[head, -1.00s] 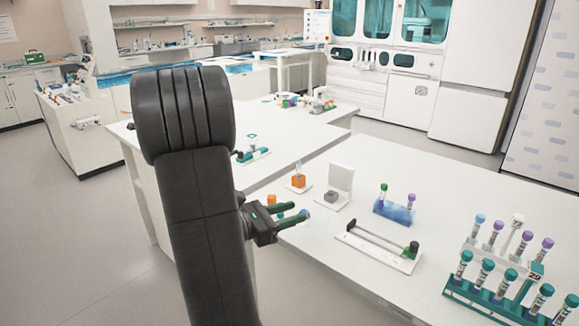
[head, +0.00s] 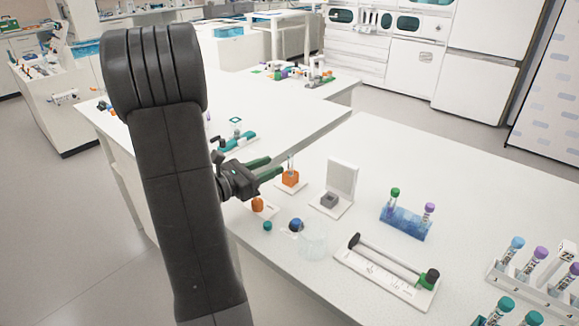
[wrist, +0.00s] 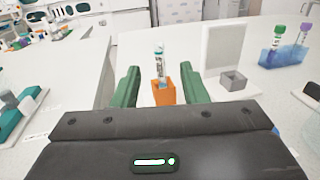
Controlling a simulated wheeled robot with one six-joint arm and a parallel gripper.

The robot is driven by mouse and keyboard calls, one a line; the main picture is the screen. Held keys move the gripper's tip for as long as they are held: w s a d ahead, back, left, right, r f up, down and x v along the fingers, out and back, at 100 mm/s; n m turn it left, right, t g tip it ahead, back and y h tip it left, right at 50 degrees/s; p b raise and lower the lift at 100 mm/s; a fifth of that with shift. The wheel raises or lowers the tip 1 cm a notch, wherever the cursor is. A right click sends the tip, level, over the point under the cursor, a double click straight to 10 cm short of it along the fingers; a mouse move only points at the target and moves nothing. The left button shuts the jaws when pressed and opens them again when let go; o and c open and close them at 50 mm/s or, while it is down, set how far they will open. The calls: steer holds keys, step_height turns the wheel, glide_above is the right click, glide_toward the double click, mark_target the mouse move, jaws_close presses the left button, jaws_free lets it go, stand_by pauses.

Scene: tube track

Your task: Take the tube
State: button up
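A clear tube with a printed label (wrist: 159,62) stands upright in a small orange block (wrist: 163,92) in the wrist view. In the head view the tube (head: 290,164) and the orange block (head: 290,179) are near the table's left edge. My gripper (head: 275,165) is just left of them in the head view. In the wrist view its two green fingers are spread wide, with the tube and block seen between them, apparently farther off. My gripper is open and empty. The contact point of tube and block is small but visible.
A white stand with a grey block (head: 340,188) is right of the orange block. A blue rack (head: 405,222) holds two tubes. A white track with a rod (head: 385,272) lies in front, and a white rack (head: 510,278) stands at right. A clear beaker (head: 313,240) is near the edge.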

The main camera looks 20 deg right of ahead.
mark_target(290, 168)
steer(key=x, duration=0.4)
steer(key=shift+f+p+x, duration=0.15)
steer(key=shift+p+x, duration=0.05)
steer(key=shift+x, duration=0.7)
steer(key=shift+f+p+x, duration=0.15)
steer(key=shift+x, duration=0.7)
steer(key=shift+f+p+x, duration=0.2)
steer(key=shift+x, duration=0.7)
jaws_close()
